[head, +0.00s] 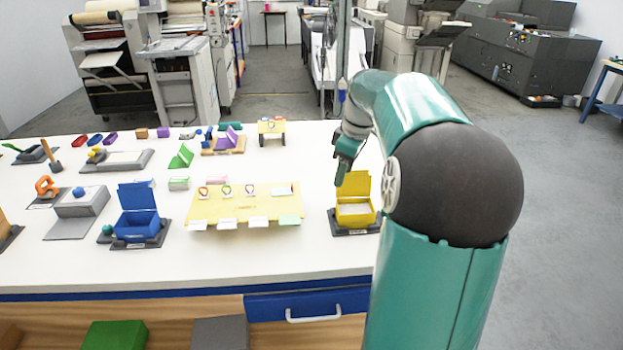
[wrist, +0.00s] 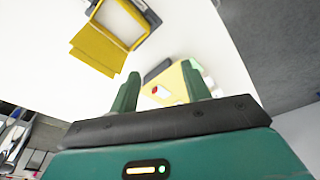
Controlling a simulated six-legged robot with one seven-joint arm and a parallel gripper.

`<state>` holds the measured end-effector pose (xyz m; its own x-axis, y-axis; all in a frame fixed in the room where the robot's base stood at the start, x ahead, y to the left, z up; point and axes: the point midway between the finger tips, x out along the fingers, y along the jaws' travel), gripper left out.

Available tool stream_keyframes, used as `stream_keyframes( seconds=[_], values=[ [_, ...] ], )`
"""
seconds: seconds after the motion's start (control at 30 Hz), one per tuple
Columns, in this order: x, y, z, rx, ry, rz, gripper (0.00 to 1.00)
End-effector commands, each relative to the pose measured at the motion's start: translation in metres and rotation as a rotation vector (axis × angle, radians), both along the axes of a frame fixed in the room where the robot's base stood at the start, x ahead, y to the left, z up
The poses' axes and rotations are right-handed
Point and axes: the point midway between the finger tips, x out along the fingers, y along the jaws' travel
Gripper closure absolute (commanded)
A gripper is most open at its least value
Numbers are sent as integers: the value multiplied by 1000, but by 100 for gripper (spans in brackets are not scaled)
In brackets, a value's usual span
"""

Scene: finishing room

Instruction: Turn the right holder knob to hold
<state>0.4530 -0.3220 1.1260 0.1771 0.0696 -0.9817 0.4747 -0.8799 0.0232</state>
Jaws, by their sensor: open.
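My gripper (head: 345,165) is open and empty. It hangs above the table, just behind the open yellow box (head: 355,211), to the right of both panels and apart from them.
The open yellow box also shows at the top of the wrist view (wrist: 108,38). An open blue box (head: 136,226) stands left of the sloped panel. A wooden base with a purple piece (head: 229,138) is beside the raised panel. Bare tabletop (head: 310,150) lies between panels and gripper.

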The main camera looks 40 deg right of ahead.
Motion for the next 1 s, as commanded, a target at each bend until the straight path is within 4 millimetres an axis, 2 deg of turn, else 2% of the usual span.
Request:
stream_keyframes(
  seconds=[0.1, 0.5, 0.7, 1.0],
  values=[
    [1, 24, 6, -18, 3, -14, 53],
    [-5, 89, 17, -66, -2, -90, 53],
    [-8, 103, 18, -75, -6, -108, 53],
    [-8, 103, 18, -75, -7, -111, 52]
  ],
)
